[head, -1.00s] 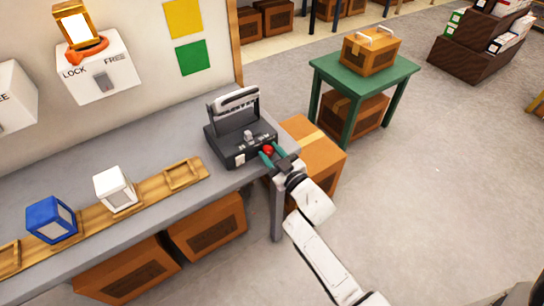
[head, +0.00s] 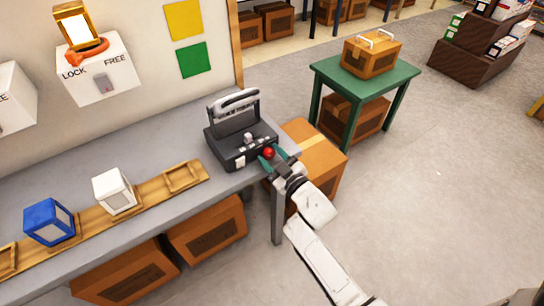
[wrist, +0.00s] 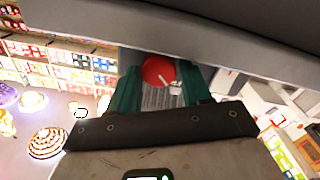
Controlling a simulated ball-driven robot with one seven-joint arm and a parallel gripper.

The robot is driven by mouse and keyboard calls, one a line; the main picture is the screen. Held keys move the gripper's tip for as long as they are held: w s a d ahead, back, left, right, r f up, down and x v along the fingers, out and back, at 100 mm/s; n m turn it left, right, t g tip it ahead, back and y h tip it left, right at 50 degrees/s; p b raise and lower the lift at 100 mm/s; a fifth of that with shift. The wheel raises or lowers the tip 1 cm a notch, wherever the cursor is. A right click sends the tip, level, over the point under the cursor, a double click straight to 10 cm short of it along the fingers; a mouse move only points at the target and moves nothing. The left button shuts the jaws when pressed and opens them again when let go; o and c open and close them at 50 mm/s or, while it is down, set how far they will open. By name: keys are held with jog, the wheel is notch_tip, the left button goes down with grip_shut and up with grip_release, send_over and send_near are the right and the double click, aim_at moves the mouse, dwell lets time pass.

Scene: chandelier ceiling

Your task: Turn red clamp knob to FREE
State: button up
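A red ball-shaped knob (head: 269,152) sits at the front right corner of a dark machine (head: 230,145) on the grey bench. My gripper (head: 273,157) is at this corner, its green fingers close around the knob. In the wrist view the red knob (wrist: 157,70) shows between the two fingers (wrist: 158,90), with small gaps at its sides; contact is unclear. A white wall box (head: 95,85) marked LOCK on the left and FREE on the right carries an orange-red clamp piece (head: 88,51) below a gold-framed lamp. My gripper is far from that box.
A wooden rack (head: 140,200) with a white block (head: 115,191) and a blue block (head: 50,221) lies along the bench (head: 60,180). Cardboard boxes (head: 312,160) stand by the bench end. A green table (head: 365,82) stands behind right.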

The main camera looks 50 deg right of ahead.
jog(key=b+v, duration=0.1)
jog(key=v, duration=0.9)
jog(key=shift+s, duration=0.4)
dwell(0.4)
jog(key=s+a+f+m+g+y, duration=0.1)
jog(key=s+a+f+m+g, duration=0.25)
jog(key=f+g, duration=0.4)
jog(key=s+a+r+n+g+y, duration=0.1)
jog(key=s+a+g+y, duration=0.2)
jog(key=s+a+g, duration=0.5)
jog(key=s+g, duration=0.1)
jog(key=s, duration=0.3)
jog(key=shift+r+y+p, duration=0.25)
jog(key=shift+y+p, duration=0.15)
